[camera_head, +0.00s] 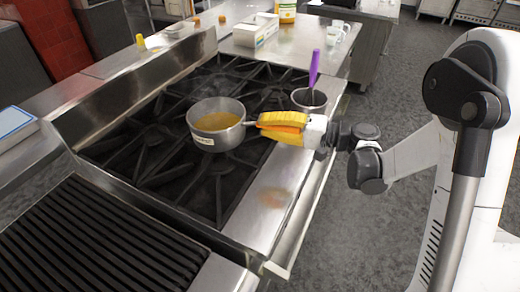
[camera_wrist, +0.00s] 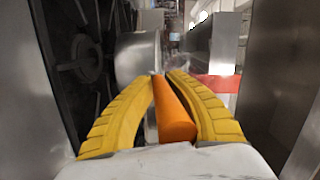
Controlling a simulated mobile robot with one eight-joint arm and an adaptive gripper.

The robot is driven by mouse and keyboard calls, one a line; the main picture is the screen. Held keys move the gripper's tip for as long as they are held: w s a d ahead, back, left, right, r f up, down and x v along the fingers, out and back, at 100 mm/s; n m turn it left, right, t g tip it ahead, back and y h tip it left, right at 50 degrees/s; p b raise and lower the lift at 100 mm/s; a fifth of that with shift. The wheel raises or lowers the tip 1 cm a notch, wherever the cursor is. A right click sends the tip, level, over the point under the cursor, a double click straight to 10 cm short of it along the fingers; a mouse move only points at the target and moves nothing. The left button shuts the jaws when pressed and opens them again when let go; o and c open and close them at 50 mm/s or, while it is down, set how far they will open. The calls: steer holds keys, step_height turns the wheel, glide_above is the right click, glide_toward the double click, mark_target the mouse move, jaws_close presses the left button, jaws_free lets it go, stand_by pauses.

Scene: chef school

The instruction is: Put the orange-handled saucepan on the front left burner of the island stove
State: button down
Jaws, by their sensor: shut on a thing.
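The saucepan (camera_head: 203,139) is steel, with a pale label on its side and yellowish-orange contents. It is level over the black grates of the island stove (camera_head: 160,150); whether it touches them I cannot tell. Its orange handle (camera_head: 281,128) points right, toward my arm. My gripper (camera_head: 262,122) has yellow fingers shut on this handle. In the wrist view, the orange handle (camera_wrist: 174,115) lies between both fingers, and the pan's steel side (camera_wrist: 137,58) shows past the fingertips. Bare grate (camera_head: 207,190) shows below the pan in the picture, toward the grill.
A steel pot (camera_head: 297,103) holding a purple-handled utensil (camera_head: 314,68) stands on the stove's right edge, close behind my gripper. A ribbed grill (camera_head: 90,245) lies at lower left. A white box (camera_head: 250,35) stands on the counter beyond. Open floor is on the right.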

step_height(320, 180, down, 6)
steer(key=s+b, duration=0.2)
steer(key=shift+a+r+b, duration=0.2)
steer(key=shift+a+b, duration=0.1)
steer(key=shift+a, duration=0.1)
steer(key=c, duration=1.4)
jaws_free()
steer(key=shift+s+r, duration=0.1)
steer(key=shift+s, duration=0.1)
